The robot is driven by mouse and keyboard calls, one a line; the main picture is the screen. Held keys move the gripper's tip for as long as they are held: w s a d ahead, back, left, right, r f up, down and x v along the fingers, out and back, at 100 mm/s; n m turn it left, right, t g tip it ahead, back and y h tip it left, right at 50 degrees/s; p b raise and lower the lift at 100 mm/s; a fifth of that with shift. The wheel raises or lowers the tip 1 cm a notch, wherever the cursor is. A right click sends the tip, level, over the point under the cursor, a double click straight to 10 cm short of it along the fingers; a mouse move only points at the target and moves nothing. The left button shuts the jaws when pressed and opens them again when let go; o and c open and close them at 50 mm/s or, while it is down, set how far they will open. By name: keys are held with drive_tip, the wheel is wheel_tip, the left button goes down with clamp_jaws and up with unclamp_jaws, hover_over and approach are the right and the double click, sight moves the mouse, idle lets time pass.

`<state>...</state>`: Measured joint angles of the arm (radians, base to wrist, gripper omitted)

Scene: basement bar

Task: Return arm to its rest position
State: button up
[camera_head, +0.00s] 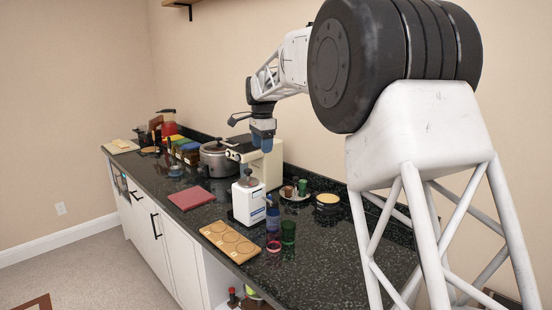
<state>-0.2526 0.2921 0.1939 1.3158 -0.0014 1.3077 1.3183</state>
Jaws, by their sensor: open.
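My arm reaches from the right over the dark speckled counter (330,265). My gripper (263,146) hangs at the arm's far end, with blue fingertips pointing down. It is in front of the upper part of a beige coffee machine (272,168), and I cannot tell whether it touches the machine. The gripper is open, and I see nothing held in it. The gap between its fingers is hard to make out at this size.
Under the gripper stand a white grinder (248,203), a blue bottle (273,212) and a green cup (289,232). A wooden board with round recesses (229,241) lies at the front edge. A grey pot (217,160) and a red mat (191,198) are to the left.

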drive_tip(key=s+d+r+n, duration=0.15)
drive_tip(key=s+d, duration=0.35)
drive_tip(key=s, duration=0.5)
drive_tip(key=s+d+n+t, duration=0.1)
drive_tip(key=s+d+n, duration=0.2)
drive_tip(key=s+d, duration=0.45)
drive_tip(key=s+d+r+n, duration=0.1)
drive_tip(key=s+d+n, duration=0.15)
drive_tip(key=s, duration=0.95)
drive_tip(key=s+d+f+n, duration=0.1)
drive_tip(key=s+f, duration=0.3)
drive_tip(key=s, duration=0.6)
drive_tip(key=s+d+f+n, duration=0.2)
drive_tip(key=s+d+f, duration=0.2)
drive_tip(key=s, duration=0.6)
drive_tip(key=s+d+f+n+t, duration=0.1)
drive_tip(key=s+f, duration=0.4)
drive_tip(key=s, duration=0.5)
drive_tip(key=shift+s+d+f+n, duration=0.2)
drive_tip(key=shift+d+f+n, duration=0.25)
drive_tip(key=shift+d, duration=0.75)
